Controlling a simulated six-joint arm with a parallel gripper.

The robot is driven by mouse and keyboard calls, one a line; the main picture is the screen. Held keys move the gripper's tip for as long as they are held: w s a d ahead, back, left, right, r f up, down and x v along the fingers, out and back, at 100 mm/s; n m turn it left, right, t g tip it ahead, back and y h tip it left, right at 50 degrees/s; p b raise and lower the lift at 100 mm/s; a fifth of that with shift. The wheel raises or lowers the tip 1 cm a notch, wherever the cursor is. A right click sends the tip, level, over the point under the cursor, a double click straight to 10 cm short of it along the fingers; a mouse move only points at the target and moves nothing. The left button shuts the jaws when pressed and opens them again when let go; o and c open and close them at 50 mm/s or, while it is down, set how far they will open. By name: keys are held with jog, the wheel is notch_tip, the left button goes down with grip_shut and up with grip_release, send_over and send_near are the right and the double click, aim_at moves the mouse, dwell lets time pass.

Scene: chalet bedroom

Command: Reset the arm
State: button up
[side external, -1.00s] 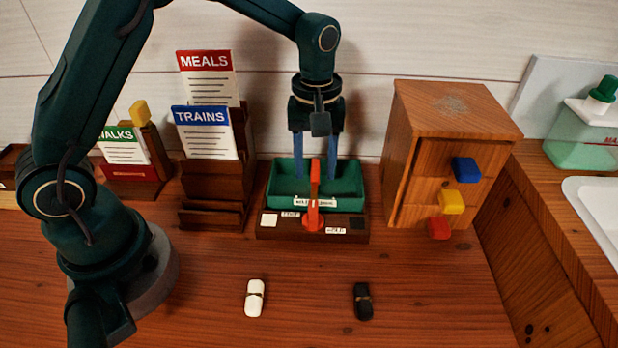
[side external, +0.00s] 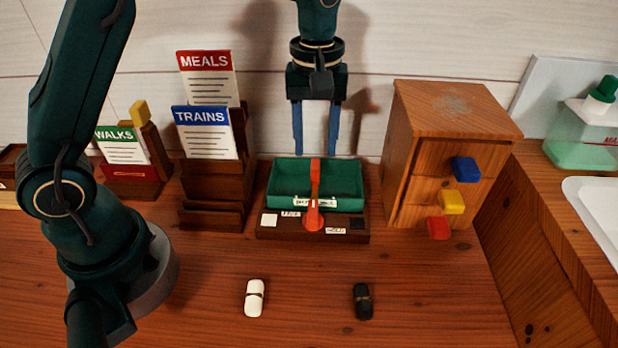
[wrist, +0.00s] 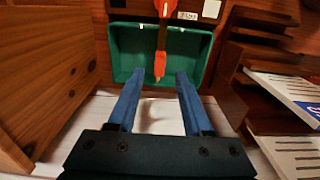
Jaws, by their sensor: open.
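My gripper (side external: 315,152) has two blue fingers, spread apart and pointing down, with nothing between them. In the side view it hangs at the back edge of a green tray (side external: 345,172), above it. In the wrist view my gripper (wrist: 154,75) is also open, with the green tray (wrist: 123,50) beyond the fingertips. The tray looks empty. A red-orange lever (side external: 314,190) lies across the middle of the tray and ends in a round knob at its front; the lever also shows in the wrist view (wrist: 160,62).
A small wooden cabinet (side external: 420,150) with blue, yellow and red knobs stands right of the tray. A card rack (side external: 210,185) with cards stands left. A white capsule-shaped item (side external: 254,298) and a black one (side external: 362,301) lie on the clear front of the wooden desk.

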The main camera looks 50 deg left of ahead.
jog(key=shift+r, duration=0.1)
notch_tip(320, 180, up, 3)
jog(key=shift+a+t, duration=0.1)
jog(key=shift+t, duration=0.4)
jog(key=s+a+r+m+t, duration=0.1)
jog(key=s+r+m+t, duration=0.15)
jog(key=s+r, duration=0.5)
jog(key=s+f+m+t, duration=0.2)
jog(key=s+f+m, duration=0.2)
jog(key=s, duration=0.5)
jog(key=shift+a+f+m, duration=0.25)
jog(key=shift+a+m, duration=0.15)
jog(key=shift+m, duration=0.85)
